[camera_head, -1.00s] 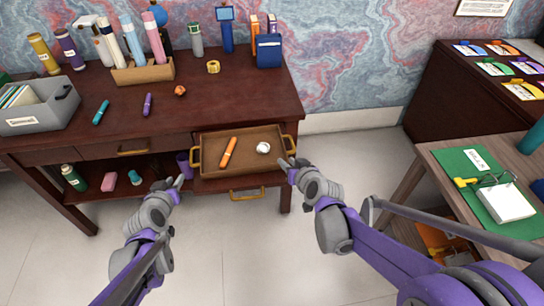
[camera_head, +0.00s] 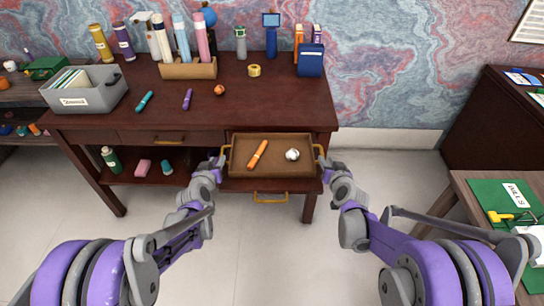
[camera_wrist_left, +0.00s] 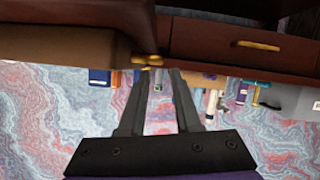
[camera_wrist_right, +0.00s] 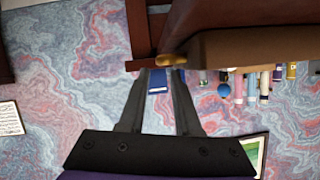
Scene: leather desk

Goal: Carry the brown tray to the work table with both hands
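The brown tray (camera_head: 275,141) sits at the desk's front right, above a part with a gold pull. It holds an orange marker (camera_head: 258,155) and a small white object (camera_head: 292,155). My left gripper (camera_head: 219,165) is at the tray's left handle (camera_head: 225,150). In the left wrist view my left gripper (camera_wrist_left: 158,72) has its fingers apart, with the gold handle (camera_wrist_left: 148,61) at the tips. My right gripper (camera_head: 325,163) is at the right handle (camera_head: 318,150). In the right wrist view my right gripper (camera_wrist_right: 163,72) is also open, with the handle (camera_wrist_right: 172,60) near one fingertip.
The dark desk (camera_head: 190,125) carries a grey file box (camera_head: 95,98), a wooden holder of tubes (camera_head: 188,70) and a blue container (camera_head: 311,60). At the right, a wooden table (camera_head: 470,190) bears a green clipboard (camera_head: 500,200). Floor is free between them.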

